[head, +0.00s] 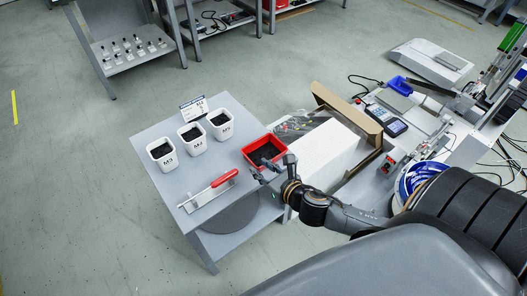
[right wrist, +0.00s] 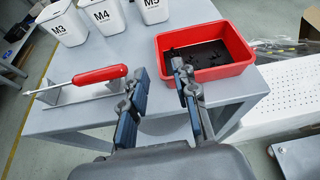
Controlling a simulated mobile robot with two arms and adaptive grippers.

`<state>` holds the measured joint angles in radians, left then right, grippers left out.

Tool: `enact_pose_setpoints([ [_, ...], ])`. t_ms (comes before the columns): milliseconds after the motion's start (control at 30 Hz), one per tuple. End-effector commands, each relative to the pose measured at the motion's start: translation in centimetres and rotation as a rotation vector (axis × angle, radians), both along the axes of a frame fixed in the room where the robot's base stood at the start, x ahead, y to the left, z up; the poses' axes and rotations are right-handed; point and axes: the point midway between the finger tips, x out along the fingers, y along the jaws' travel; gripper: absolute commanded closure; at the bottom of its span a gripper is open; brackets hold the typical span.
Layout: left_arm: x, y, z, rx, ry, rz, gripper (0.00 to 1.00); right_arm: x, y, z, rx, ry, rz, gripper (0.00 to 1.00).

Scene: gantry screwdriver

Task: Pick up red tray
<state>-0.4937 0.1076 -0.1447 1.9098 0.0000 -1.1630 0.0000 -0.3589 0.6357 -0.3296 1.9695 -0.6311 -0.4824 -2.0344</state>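The red tray (head: 264,149) sits on the right part of the small grey table, with dark small parts inside. In the right wrist view the red tray (right wrist: 205,50) stands upright near the table's front edge. My right gripper (head: 269,169) is at the near side of the tray. In the right wrist view my right gripper (right wrist: 158,72) is open and empty, its fingers spread just in front of the tray's left side. Whether a finger touches the rim I cannot tell. My left gripper is not in view.
The grey table (head: 215,170) also bears three white bins (head: 191,139) and a red-handled screwdriver (head: 221,180) on a holder, left of the tray. An open cardboard box (head: 349,117) and a white perforated block (head: 322,153) stand to the right.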

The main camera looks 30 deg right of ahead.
Motion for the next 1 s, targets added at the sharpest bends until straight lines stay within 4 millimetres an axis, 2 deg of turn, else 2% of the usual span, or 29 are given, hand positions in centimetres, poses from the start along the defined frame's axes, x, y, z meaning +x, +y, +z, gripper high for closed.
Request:
enact_pose_setpoints([
  [267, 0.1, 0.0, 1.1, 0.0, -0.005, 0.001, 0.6, 1.9, 0.1, -0.8, 0.001, 0.0, 0.0, 0.71],
  [600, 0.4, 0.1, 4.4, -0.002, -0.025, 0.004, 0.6, 6.1, 0.3, -2.6, 0.002, -0.001, 0.0, 0.71],
  [900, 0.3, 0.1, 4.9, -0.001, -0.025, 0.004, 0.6, 6.4, 0.3, -2.7, 0.001, 0.001, 0.0, 0.71],
  [1000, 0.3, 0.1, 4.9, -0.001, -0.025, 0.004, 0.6, 6.4, 0.3, -2.7, 0.001, 0.001, 0.0, 0.91],
])
